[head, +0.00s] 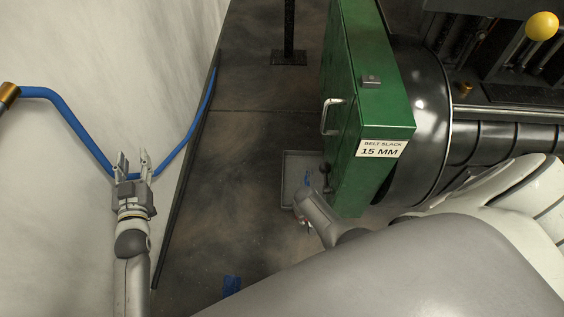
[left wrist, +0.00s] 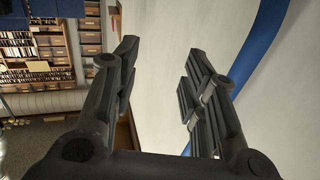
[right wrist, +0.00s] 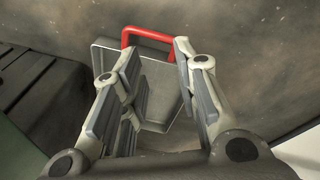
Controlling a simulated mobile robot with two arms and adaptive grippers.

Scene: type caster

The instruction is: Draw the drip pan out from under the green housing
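The drip pan (head: 291,172) is a shallow grey tray on the floor. Its left part shows beside the green housing (head: 367,90); the housing hides the rest in the head view. In the right wrist view the grey pan (right wrist: 157,85) shows between my fingers, with a red handle (right wrist: 148,35) at its far edge. My right gripper (right wrist: 156,52) is open and empty, pointing toward the handle; whether it touches the pan is unclear. In the head view my right arm largely hides that gripper. My left gripper (head: 132,160) is open and empty by the pale wall, away from the pan.
A blue hose (head: 75,122) runs along the wall behind my left gripper. A dark post (head: 289,30) stands on the floor at the back. A black drum (head: 420,110) adjoins the housing on the right. The floor (head: 240,150) left of the pan is clear; a blue patch (head: 232,284) lies nearer.

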